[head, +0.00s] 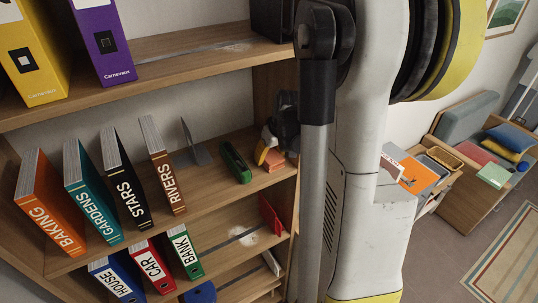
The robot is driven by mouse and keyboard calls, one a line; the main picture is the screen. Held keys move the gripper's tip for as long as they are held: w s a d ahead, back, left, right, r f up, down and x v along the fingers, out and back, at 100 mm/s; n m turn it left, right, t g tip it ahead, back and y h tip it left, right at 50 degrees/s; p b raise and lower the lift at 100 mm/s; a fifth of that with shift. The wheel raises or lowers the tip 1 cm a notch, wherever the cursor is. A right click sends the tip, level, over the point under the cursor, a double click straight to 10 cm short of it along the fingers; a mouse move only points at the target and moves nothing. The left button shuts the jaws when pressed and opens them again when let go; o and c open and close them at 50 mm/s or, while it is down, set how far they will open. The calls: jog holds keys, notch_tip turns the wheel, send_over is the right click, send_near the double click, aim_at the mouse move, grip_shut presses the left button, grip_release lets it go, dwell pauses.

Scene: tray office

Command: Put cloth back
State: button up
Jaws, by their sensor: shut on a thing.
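My gripper (272,146) is at the right end of the middle shelf, partly hidden behind my arm. It is dark grey and shut on a small salmon-orange folded piece, which looks like the cloth (275,162). The cloth is at or just above the shelf board; I cannot tell whether it touches. A yellow piece shows at the gripper's left side; I cannot tell what it is.
A green stapler-like object (235,163) lies just left of the gripper. Labelled binders, such as RIVERS (164,170), stand farther left. Pale dusty patches show on the upper (232,46) and lower (246,238) shelves. A red item (270,214) stands below. A bench (480,165) is at right.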

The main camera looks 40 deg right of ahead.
jog(key=shift+s, duration=0.1)
jog(key=shift+f, duration=0.15)
jog(key=o, duration=0.7)
jog(key=shift+o, duration=0.2)
jog(key=shift+r, duration=0.2)
jog(key=shift+r, duration=0.35)
jog(key=v, duration=1.1)
jog(key=s+a+n+t, duration=0.1)
jog(key=s+a, duration=0.2)
jog(key=a, duration=1.1)
jog(key=s+a+r+n+t+y, duration=0.1)
jog(key=s+a, duration=0.3)
jog(key=a, duration=1)
jog(key=shift+s+a+n+t+p, duration=0.2)
jog(key=shift+s+n+t+p, duration=0.1)
jog(key=shift+n+t+p, duration=0.1)
